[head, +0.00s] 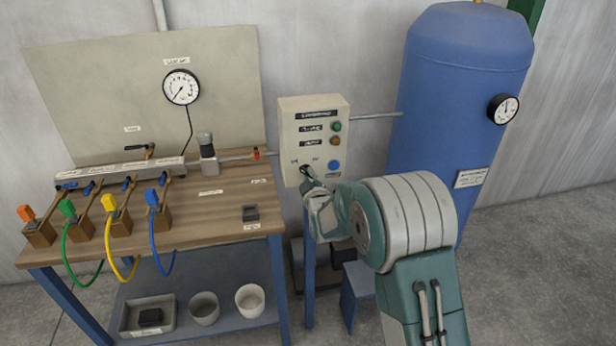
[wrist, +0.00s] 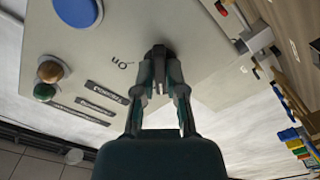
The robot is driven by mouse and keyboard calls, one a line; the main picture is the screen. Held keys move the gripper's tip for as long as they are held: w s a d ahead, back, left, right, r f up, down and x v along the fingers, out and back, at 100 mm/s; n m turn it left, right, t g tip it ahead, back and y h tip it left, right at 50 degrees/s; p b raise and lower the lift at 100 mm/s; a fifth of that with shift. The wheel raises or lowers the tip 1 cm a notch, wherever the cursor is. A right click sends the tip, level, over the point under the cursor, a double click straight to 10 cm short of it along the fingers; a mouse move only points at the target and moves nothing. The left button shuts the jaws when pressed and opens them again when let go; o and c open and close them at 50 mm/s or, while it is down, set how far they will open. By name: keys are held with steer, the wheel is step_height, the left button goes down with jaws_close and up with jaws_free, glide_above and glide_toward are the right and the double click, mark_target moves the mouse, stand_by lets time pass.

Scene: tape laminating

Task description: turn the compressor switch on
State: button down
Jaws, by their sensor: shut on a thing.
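The compressor control box (head: 292,125) is a cream panel in the middle of the head view. It has a green lamp (head: 336,127), an orange lamp (head: 337,141) and a blue round button (head: 333,165) down its right side. The dark rotary switch (wrist: 159,52) is at the panel's lower left, beside small position lettering. My gripper (wrist: 159,78) is shut on the switch, with a finger on each side of it. In the head view my gripper (head: 308,178) touches the panel's lower left and hides much of the switch. The exact switch position is hard to tell.
A blue tank (head: 455,95) with a gauge (head: 503,109) stands right of the box. A wooden bench (head: 190,215) on the left carries clamps with coloured hoses, a regulator (head: 207,155) and a backboard gauge (head: 181,87). Bins (head: 204,308) sit on its lower shelf.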

steer(key=shift+a+f+m, duration=0.1)
steer(key=shift+m, duration=0.3)
steer(key=shift+s+a+m, duration=0.1)
steer(key=shift+m, duration=8.4)
steer(key=c, duration=0.7)
jaws_free()
steer(key=shift+f, duration=0.1)
